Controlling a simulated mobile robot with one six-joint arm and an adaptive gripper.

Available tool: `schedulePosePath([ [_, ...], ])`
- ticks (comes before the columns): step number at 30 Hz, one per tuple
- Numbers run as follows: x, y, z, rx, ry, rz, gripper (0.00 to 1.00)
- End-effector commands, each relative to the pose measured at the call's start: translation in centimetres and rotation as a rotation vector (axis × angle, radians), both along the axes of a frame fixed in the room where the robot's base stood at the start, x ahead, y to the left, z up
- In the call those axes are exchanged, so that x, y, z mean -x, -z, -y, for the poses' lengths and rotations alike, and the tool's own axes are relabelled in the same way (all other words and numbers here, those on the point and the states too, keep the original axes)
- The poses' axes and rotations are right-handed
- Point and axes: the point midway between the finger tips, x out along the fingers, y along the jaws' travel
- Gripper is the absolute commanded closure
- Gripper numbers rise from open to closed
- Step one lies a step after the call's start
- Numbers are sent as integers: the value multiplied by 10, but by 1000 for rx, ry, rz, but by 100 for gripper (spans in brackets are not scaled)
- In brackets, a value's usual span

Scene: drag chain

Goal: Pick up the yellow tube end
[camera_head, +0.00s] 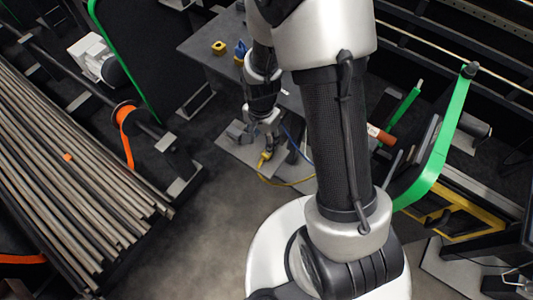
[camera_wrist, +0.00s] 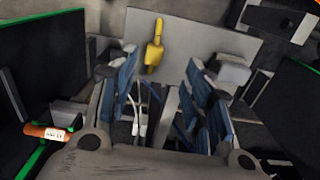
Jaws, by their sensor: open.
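The yellow tube end (camera_wrist: 154,55) shows in the wrist view, above the middle, lying over a light grey plate (camera_wrist: 205,35). Its narrow tip points toward the top of the picture. In the head view the yellow tube end (camera_head: 263,160) is just below my gripper (camera_head: 264,143), with a thin yellow tube curving away to the right. In the wrist view my gripper (camera_wrist: 160,85) is open, its blue-padded fingers standing apart to the left and right. The yellow tube end appears between and beyond the fingertips. I cannot tell whether a finger touches it.
A blue cable (camera_head: 294,139) runs close beside my gripper. A grey table (camera_head: 215,45) holds a yellow block (camera_head: 219,47) and a blue piece. An orange cylinder with a white label (camera_head: 379,134) lies to the right. Long bars (camera_head: 70,170) fill the left side.

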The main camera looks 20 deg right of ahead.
Motion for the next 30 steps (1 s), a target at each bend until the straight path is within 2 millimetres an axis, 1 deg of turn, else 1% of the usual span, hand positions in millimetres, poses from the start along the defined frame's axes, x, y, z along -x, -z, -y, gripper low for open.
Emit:
schedulePosePath([
  [1,1,14,0,0,0,-4,54],
  [4,1,30,0,0,0,-2,54],
  [6,0,37,0,0,0,-1,54],
  [14,1,50,2,0,0,-1,54],
  [19,5,76,8,0,1,-2,54],
  [22,5,90,7,0,-1,-1,54],
  [25,5,95,7,-1,-1,1,54],
  [30,4,93,7,-1,-1,2,54],
])
